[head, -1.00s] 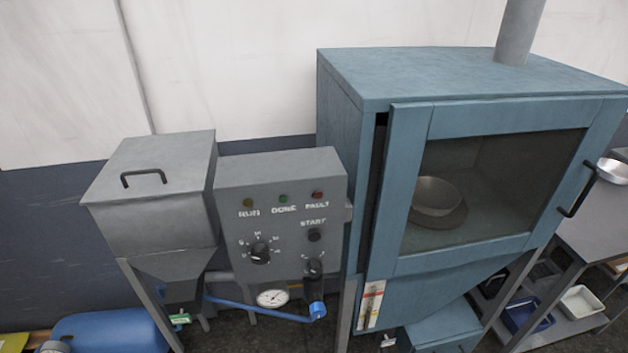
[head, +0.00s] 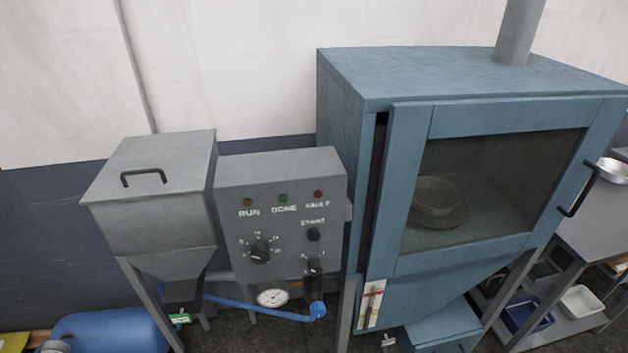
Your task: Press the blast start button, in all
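The grey control panel (head: 228,205) stands left of the blue blast cabinet (head: 345,130). Its black start button (head: 314,235) sits at the upper right of the panel face, under a blurred label. A black dial knob (head: 260,252) is to its left, and another black knob (head: 315,267) is below it. Three small lamps, RUN (head: 248,203), DONE (head: 283,198) and FAULT (head: 318,194), look dull. A pan (head: 437,196) is visible through the cabinet door's window. Neither of my grippers is in view.
A grey hopper (head: 150,190) stands left of the panel. A blue hose (head: 260,313) and pressure gauge (head: 273,298) hang below it. A blue tank (head: 110,330) is at the lower left. A shelf table (head: 590,222) with trays stands at the right. The cabinet door handle (head: 578,192) sticks out.

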